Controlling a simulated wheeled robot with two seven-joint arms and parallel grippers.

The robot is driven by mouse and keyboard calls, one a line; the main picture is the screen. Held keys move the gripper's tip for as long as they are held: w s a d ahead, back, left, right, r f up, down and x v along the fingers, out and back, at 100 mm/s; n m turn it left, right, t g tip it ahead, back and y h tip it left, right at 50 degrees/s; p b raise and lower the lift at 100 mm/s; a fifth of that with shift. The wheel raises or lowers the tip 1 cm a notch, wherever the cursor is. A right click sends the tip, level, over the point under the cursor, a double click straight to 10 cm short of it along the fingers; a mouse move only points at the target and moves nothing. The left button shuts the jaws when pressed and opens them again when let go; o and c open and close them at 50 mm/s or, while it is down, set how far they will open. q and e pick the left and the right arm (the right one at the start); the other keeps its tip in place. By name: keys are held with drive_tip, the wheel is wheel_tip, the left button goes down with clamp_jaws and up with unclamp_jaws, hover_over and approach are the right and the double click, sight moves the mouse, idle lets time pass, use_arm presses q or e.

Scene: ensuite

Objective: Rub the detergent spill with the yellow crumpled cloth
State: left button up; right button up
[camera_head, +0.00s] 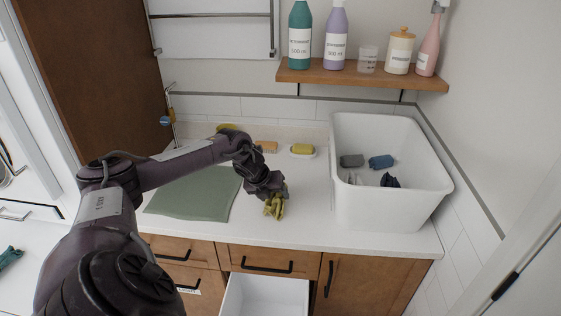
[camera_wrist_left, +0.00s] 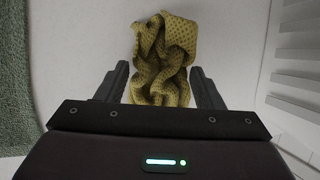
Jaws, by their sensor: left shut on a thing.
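The yellow crumpled cloth (camera_head: 275,207) is at the tip of my left gripper (camera_head: 270,192), over the white counter near its front edge. In the left wrist view the cloth (camera_wrist_left: 160,60) sits bunched between the two fingers of my left gripper (camera_wrist_left: 163,88), which is shut on it. The cloth appears at or close to the counter surface; I cannot tell whether it touches. No detergent spill is discernible in either view; the cloth and gripper may hide it. My right gripper is not in view.
A green mat (camera_head: 195,195) lies left of the cloth. A white basin (camera_head: 385,210) with several dark items stands to the right. A yellow soap (camera_head: 302,149) and a brush (camera_head: 266,147) lie behind. A white drawer (camera_head: 263,296) stands open below. Bottles stand on a wooden shelf (camera_head: 360,80).

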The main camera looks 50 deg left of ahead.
use_arm(q)
drive_tip(key=shift+s+a+f, duration=0.1)
drive_tip(key=shift+s+a, duration=0.15)
drive_tip(key=shift+w+d, duration=1.25)
drive_tip(key=shift+d, duration=0.15)
drive_tip(key=shift+w+d, duration=1.2)
drive_tip(key=shift+d, duration=0.3)
wheel_tip(320, 180, up, 6)
drive_tip(key=p, duration=0.5)
drive_tip(key=shift+a, duration=0.1)
wheel_tip(320, 180, up, 3)
drive_tip(key=shift+r+p, duration=0.1)
drive_tip(key=shift+p, duration=1.05)
